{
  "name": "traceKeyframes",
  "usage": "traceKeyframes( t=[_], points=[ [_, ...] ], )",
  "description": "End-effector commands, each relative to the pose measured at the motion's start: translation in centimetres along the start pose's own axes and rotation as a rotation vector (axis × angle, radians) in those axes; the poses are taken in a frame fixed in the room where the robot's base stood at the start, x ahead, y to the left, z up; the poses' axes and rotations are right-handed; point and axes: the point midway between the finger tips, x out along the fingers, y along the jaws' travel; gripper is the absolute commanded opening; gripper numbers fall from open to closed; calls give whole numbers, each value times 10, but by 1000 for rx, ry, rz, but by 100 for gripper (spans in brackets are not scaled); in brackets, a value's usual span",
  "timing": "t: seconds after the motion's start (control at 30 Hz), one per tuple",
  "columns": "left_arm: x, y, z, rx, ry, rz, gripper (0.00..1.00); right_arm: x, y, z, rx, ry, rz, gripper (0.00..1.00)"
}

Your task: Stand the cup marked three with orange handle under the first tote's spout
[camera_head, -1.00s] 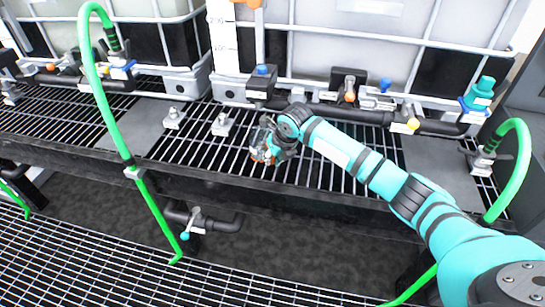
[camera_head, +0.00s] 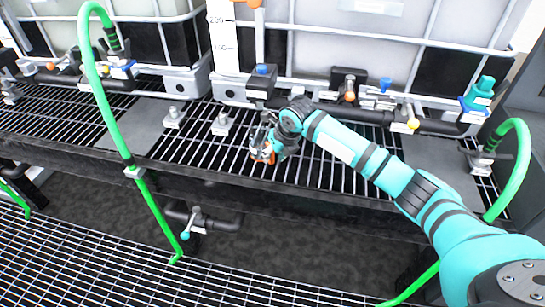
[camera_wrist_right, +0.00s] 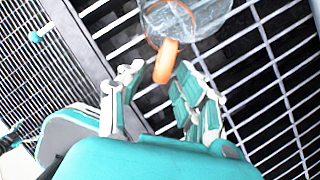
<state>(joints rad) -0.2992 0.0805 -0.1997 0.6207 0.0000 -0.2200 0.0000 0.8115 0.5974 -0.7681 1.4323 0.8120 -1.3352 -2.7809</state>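A clear cup with an orange rim (camera_wrist_right: 205,14) and an orange handle (camera_wrist_right: 167,58) shows in the right wrist view. In the head view the cup (camera_head: 259,139) stands on the black grating, in front of the blue-topped valve (camera_head: 262,76) of a tote. Its number cannot be read. My right gripper (camera_wrist_right: 160,78) is open, with its fingers apart on either side of the handle's near end. In the head view the right gripper (camera_head: 275,147) is just right of the cup. Whether the cup is exactly under a spout cannot be told. My left gripper is out of view.
A dark pipe (camera_head: 350,112) with several valves runs along the totes' front. Green hoses (camera_head: 112,120) rise at left and right. The grating's front edge (camera_head: 200,170) is near the cup.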

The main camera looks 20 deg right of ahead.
Motion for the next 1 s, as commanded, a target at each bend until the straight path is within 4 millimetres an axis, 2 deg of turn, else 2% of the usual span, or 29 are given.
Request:
traceKeyframes(
  t=[0.1,0.3,0.5,0.87,0.97,1.0],
  points=[
    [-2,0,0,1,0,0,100,-29,-1,2,-2,-6,-2,34],
    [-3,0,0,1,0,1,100,-70,-1,1,-2,-4,-3,34],
    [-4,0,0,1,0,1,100,-94,0,0,-1,-1,-1,34],
    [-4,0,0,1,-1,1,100,-98,2,0,9,-3,4,34],
    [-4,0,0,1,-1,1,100,-86,17,-2,90,-35,35,34],
    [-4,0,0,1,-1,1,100,-79,30,-2,155,-60,63,34]
  ],
)
